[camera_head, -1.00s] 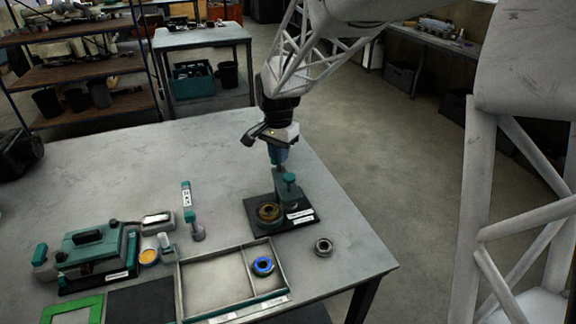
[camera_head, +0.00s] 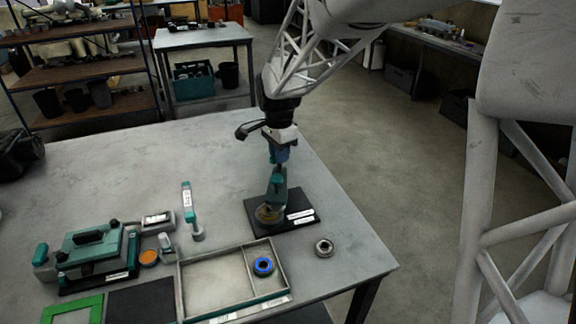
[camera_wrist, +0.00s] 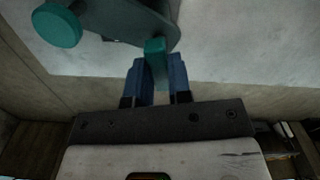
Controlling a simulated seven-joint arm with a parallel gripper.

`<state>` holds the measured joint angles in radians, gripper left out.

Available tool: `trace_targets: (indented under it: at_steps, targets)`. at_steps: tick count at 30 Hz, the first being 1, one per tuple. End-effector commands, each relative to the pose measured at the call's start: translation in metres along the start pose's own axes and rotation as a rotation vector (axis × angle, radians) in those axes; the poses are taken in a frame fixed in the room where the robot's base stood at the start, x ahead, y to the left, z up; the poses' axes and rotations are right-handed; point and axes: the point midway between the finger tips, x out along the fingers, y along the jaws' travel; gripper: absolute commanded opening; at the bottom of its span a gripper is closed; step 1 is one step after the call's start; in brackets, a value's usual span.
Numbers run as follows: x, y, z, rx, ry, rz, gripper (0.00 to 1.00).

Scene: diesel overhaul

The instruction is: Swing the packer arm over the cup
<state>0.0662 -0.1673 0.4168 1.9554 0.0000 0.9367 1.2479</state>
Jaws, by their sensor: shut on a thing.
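The packer is a teal arm (camera_head: 276,187) on a black base plate (camera_head: 300,222) near the right end of the table. The brass-coloured cup (camera_head: 267,217) sits on the left part of the plate. The arm now lies above the cup in the head view and partly hides it. My gripper (camera_head: 280,160) is above the arm, pointing down. In the wrist view its blue fingers (camera_wrist: 160,66) are shut on the arm's upright teal peg (camera_wrist: 155,50). A round teal knob (camera_wrist: 57,26) shows at the arm's other end. The cup is not visible in the wrist view.
A divided tray (camera_head: 216,272) with a blue-ringed part (camera_head: 263,266) lies in front. A loose metal ring (camera_head: 324,247) is right of it. A teal-handled tool (camera_head: 188,202) stands left of the packer, and a teal fixture (camera_head: 88,252) further left.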

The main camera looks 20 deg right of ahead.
Motion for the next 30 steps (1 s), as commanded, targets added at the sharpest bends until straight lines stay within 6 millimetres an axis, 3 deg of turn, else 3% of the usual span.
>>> trace_targets:
  at_steps: [12,25,26,30]
  targets:
    - [-0.0003,0.0002,-0.0005,0.243,0.001,0.000,0.00]
    - [-0.0002,0.0002,-0.0005,0.206,0.001,0.000,0.00]
    - [-0.0003,0.0002,-0.0005,0.206,0.001,0.000,0.21]
    - [-0.0002,0.0001,-0.0003,0.206,0.000,0.000,0.23]
